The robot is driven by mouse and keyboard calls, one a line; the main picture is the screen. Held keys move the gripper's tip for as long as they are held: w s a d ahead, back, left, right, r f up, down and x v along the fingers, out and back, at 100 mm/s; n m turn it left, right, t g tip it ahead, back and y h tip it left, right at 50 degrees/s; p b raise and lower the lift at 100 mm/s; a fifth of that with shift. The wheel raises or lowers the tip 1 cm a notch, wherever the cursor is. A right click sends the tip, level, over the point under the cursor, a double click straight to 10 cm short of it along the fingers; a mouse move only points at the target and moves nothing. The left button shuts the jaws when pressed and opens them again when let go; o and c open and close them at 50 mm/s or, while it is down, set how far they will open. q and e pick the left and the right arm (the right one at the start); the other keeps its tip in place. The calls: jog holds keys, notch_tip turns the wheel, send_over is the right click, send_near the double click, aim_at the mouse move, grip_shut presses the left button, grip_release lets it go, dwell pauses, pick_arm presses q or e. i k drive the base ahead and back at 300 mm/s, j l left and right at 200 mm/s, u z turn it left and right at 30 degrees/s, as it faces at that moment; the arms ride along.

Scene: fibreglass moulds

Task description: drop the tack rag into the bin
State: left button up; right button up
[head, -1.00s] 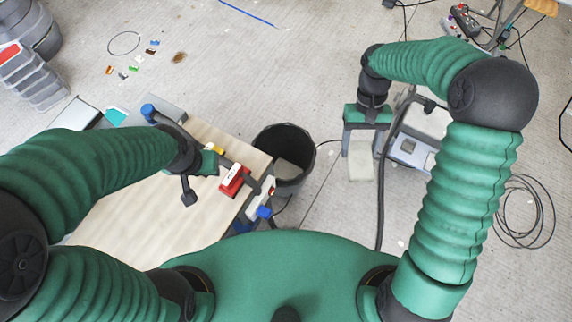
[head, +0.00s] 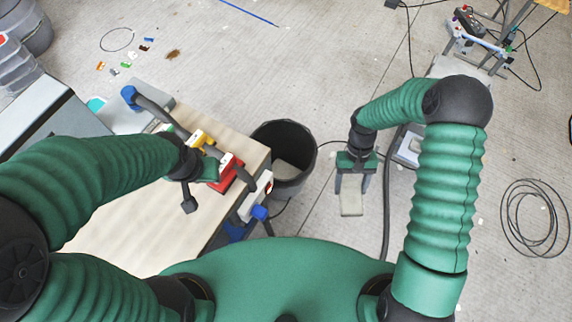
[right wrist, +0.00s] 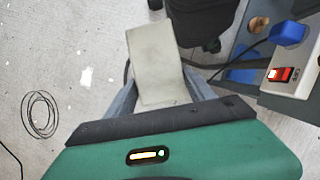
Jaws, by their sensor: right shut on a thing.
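The tack rag (head: 352,203) is a pale beige-grey flat piece held in my right gripper (head: 352,186), which is shut on it. It also shows in the right wrist view (right wrist: 157,62), sticking out beyond the fingers. The black bin (head: 297,139) stands on the floor to the left of my right gripper in the head view, clear of it. Part of the bin shows at the top of the right wrist view (right wrist: 198,22). My left gripper (head: 196,190) is over the table, partly hidden by its own arm, and its jaws are unclear.
The wooden table (head: 130,215) is left of the bin. A red thing (head: 227,172) and a white power strip with a blue plug (head: 259,212) are at its right edge. A dark hose (head: 388,215) runs beside my right arm. Coiled cable (head: 535,215) lies on the floor at right.

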aim_at(282, 166)
jog(key=i+l, duration=0.3)
jog(key=i+l+u, duration=0.1)
jog(key=i+l, duration=0.15)
jog(key=l, duration=0.25)
jog(key=i+l, duration=0.55)
jog(key=l, duration=0.25)
jog(key=i+l+u, duration=0.1)
jog(key=i+l, duration=0.2)
jog(key=l+u, duration=0.1)
jog(key=u, duration=0.4)
jog(key=l+u, duration=0.1)
jog(key=u, duration=0.35)
jog(key=l+u, duration=0.1)
jog(key=u, duration=0.4)
jog(key=l+u, duration=0.1)
jog(key=u, duration=0.35)
jog(key=l+u, duration=0.1)
jog(key=u, duration=0.4)
jog(key=l+u, duration=0.1)
jog(key=u, duration=0.35)
